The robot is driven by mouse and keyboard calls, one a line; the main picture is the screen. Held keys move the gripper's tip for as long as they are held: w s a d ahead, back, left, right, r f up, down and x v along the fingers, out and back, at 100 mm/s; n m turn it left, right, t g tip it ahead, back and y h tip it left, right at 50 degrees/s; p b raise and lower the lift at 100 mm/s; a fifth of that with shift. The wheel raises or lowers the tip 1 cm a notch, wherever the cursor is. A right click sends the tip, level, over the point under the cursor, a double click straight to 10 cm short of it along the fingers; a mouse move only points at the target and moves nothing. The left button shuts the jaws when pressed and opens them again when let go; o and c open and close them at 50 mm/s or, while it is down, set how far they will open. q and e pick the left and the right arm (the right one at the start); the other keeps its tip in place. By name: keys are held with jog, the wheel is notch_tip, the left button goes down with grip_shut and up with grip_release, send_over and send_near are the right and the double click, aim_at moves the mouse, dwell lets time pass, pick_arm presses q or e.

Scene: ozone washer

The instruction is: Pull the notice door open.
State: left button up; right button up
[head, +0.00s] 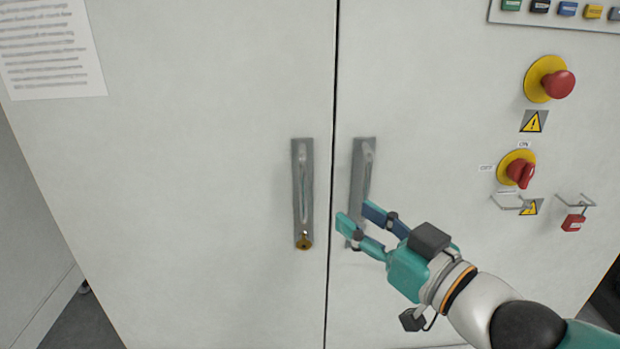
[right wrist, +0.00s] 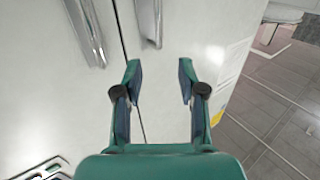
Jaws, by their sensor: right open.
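The notice door (head: 200,200) is the left cabinet door, with a printed sheet (head: 50,48) at its top left. It is shut, with a thin dark seam between it and the right door. Its upright metal handle (head: 302,185) stands near that seam, with a brass lock (head: 304,242) at the bottom. My right gripper (head: 356,215) is open and empty. It is in front of the right door, over the lower end of that door's handle and to the right of the notice door's handle. In the right wrist view its fingers (right wrist: 158,78) are apart with nothing between them. My left gripper is not in view.
The right door's handle (head: 363,170) is close beside the seam. The right door carries a red stop button (head: 558,84), a red rotary switch (head: 520,173) and a red padlock (head: 573,222). Grey floor (head: 85,322) shows at the lower left.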

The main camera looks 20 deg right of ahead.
aim_at(305, 180)
jog(key=p+x, duration=0.3)
jog(key=x, duration=1.1)
jog(key=shift+w, duration=0.35)
jog(key=shift+f, duration=0.1)
grip_shut()
